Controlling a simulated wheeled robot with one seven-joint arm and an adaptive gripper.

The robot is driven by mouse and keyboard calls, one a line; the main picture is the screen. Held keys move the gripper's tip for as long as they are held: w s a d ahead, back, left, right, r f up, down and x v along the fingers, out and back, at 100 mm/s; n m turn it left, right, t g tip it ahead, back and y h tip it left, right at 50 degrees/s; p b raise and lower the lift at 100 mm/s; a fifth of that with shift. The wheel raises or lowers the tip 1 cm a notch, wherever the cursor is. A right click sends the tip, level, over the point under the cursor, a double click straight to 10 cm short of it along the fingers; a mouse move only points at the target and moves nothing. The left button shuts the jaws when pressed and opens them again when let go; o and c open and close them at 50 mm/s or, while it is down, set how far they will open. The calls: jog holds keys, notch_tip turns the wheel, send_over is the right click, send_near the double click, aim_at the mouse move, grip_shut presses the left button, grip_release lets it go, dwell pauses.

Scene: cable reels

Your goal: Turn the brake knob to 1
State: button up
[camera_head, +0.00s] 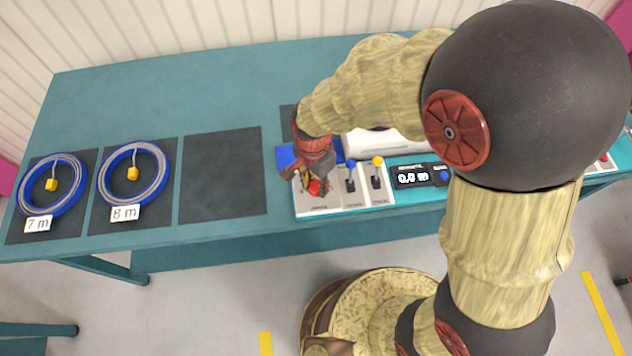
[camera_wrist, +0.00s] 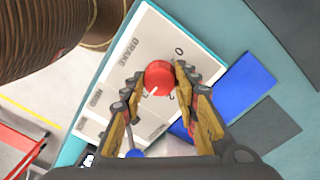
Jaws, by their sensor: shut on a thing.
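The red brake knob (camera_wrist: 159,77) sits on a white panel (camera_wrist: 147,40) lettered BRAKE in the wrist view. A 0 is printed above and to the right of it. The knob's white pointer line points down and slightly left in that view. My gripper (camera_wrist: 160,73) is shut on the knob, one finger on each side. In the head view, my gripper (camera_head: 313,182) is over the panel's left part, and a little red of the knob shows between the fingers.
Beside the knob stand a blue-topped lever (camera_head: 351,164) and a yellow-topped lever (camera_head: 377,161). The display (camera_head: 411,177) reads 0.0 m. Cable reels labelled 7 m (camera_head: 53,185) and 8 m (camera_head: 133,174) lie at left. The dark mat (camera_head: 222,176) is empty.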

jog(key=c, duration=0.5)
jog(key=shift+o, duration=0.2)
jog(key=shift+n, duration=0.3)
jog(key=n+p, duration=0.3)
jog(key=n, duration=0.1)
jog(key=shift+r+n, duration=0.1)
jog(key=shift+n, duration=0.2)
jog(key=n+p, duration=0.3)
jog(key=n, duration=0.3)
jog(key=n+p, duration=0.3)
jog(key=n, duration=0.3)
jog(key=shift+n+t+p, duration=0.3)
jog(key=shift+n+p, duration=0.1)
jog(key=n+p, duration=0.3)
jog(key=n, duration=0.2)
jog(key=shift+n, duration=0.4)
